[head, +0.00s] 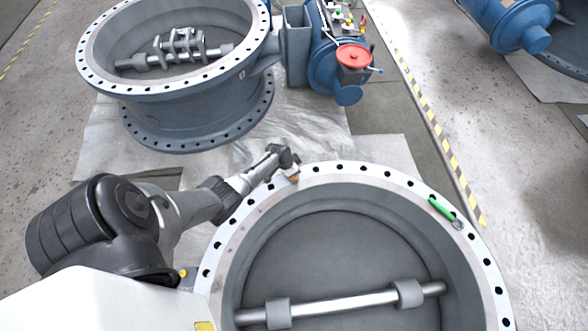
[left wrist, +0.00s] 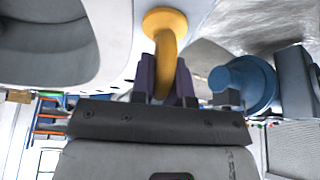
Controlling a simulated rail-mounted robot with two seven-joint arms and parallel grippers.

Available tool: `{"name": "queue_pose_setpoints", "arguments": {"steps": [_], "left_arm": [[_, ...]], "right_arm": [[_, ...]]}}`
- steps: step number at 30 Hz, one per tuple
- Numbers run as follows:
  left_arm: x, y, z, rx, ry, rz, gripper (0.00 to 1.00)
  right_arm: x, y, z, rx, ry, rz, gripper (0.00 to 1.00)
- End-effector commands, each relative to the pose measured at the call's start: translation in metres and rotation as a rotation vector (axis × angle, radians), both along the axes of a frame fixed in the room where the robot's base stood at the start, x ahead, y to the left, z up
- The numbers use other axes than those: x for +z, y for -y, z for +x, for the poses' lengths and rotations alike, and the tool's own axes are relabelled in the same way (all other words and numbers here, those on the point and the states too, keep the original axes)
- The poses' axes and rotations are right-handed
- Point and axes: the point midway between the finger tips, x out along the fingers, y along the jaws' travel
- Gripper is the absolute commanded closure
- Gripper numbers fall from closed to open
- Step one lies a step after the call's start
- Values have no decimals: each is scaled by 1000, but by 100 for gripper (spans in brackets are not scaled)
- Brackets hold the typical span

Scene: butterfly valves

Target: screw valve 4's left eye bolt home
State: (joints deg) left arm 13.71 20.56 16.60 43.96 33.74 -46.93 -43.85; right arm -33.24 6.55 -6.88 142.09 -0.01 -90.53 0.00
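A valve (head: 335,175) with a pale bolt-hole flange lies face up in the lower middle of the head view. My left gripper (head: 288,160) is at its far rim. A yellow eye bolt (left wrist: 166,50) stands out from the pale flange face in the left wrist view, its collar against or close to that face. My left gripper (left wrist: 166,82) has its dark fingers on both sides of the ring, closed on it. In the head view only a small orange bit of this bolt (head: 294,177) shows beside the gripper. My right gripper is not in view.
A green-handled tool (head: 442,209) lies on the flange at the right. Another yellow bolt (head: 183,273) shows beside my arm. A second large valve (head: 195,95) with a blue actuator (head: 322,65) stands behind.

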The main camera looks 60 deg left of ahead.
Motion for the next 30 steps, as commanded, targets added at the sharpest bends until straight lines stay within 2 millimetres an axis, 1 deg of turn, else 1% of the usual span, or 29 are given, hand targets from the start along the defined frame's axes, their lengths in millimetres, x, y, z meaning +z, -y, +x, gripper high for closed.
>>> {"name": "queue_pose_setpoints", "arguments": {"steps": [1, 7, 14, 17, 20, 24, 30], "left_arm": [[0, 0, 0, 0, 0, 0, 79], [0, 0, 0, 1, 0, 0, 60], [1, 0, 0, 1, 0, 0, 60], [7, 0, -2, 0, 1, 1, 60], [19, -1, -7, 1, 1, 2, 60], [45, -2, -17, 0, 1, 3, 60], [81, -4, -32, -1, 0, 4, 60]], "right_arm": [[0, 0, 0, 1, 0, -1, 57], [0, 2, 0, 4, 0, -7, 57], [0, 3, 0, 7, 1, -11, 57], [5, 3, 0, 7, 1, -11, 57], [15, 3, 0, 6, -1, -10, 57], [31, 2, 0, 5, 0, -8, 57], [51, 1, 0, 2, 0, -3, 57]]}}
